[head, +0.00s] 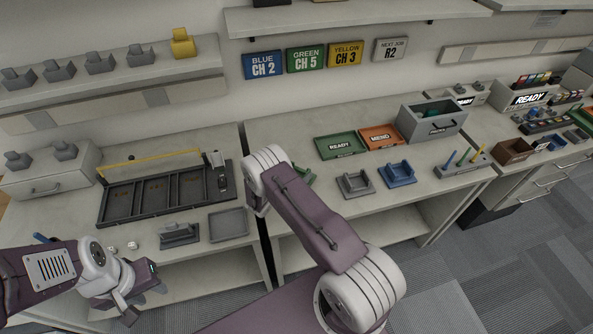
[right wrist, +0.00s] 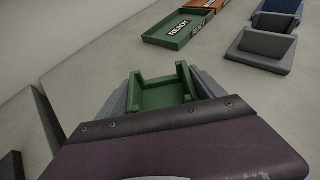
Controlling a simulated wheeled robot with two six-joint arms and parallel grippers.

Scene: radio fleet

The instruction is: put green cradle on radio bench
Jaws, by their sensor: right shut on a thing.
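The green cradle (right wrist: 160,92) sits between the jaws of my right gripper (right wrist: 162,98), which is shut on it. In the head view only a small green part of the cradle (head: 304,173) shows beside my right arm, which hides the rest and the gripper. The cradle is over the pale bench (head: 290,133); I cannot tell whether it touches the top. My left gripper (head: 143,300) is open and empty in front of the left bench's front edge.
A grey cradle (head: 355,184) and a blue cradle (head: 397,174) stand to the right. Behind them are the green READY tray (head: 340,146), orange MEND tray (head: 381,137) and a grey bin (head: 432,122). A dark compartment rack (head: 165,193) and grey tray (head: 228,225) lie left.

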